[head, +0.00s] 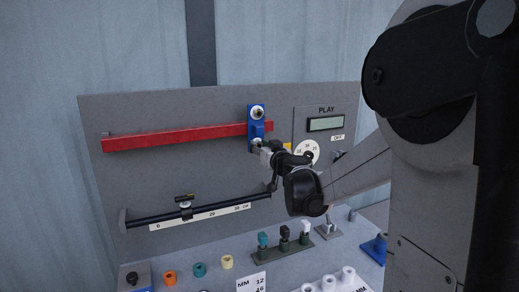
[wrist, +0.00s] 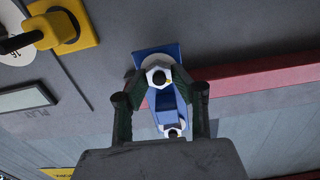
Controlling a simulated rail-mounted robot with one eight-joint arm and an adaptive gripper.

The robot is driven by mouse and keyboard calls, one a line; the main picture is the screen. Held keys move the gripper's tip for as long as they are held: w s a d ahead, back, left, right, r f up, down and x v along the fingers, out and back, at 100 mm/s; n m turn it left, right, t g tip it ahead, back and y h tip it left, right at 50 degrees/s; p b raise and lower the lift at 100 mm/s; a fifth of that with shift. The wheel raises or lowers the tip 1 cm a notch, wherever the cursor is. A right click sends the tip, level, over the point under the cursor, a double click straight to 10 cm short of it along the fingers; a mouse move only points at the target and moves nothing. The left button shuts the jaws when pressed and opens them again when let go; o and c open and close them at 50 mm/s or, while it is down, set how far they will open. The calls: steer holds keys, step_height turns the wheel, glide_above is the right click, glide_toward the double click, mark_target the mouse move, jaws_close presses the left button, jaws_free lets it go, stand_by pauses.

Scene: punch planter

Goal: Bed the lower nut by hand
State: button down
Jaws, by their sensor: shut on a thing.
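The blue bracket (head: 256,128) stands upright on the grey panel at the right end of the red bar (head: 180,137). The upper nut (head: 257,112) sits near its top, pale with a dark centre. It also shows lower down in the wrist view (wrist: 173,132). My gripper (head: 264,149) is at the bracket's bottom end. In the wrist view my gripper (wrist: 160,82) has its dark fingers shut on the lower nut (wrist: 157,75), a pale hexagon around a dark stud end. The fingers cover its sides; whether it touches the bracket I cannot tell.
Right of the bracket are a round dial (head: 307,151) and a PLAY display (head: 326,123). A black rail with a slider (head: 185,206) is below. Coloured sockets and small tools stand on the bench.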

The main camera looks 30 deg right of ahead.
steer(key=c, duration=1.4)
jaws_free()
steer(key=shift+c, duration=0.2)
steer(key=shift+s, duration=0.15)
steer(key=s, duration=1.1)
steer(key=shift+s+a, duration=0.35)
steer(key=shift+a, duration=0.1)
steer(key=shift+s, duration=0.15)
steer(key=s, duration=0.7)
steer(key=shift+s+a, duration=0.15)
steer(key=shift+a, duration=0.2)
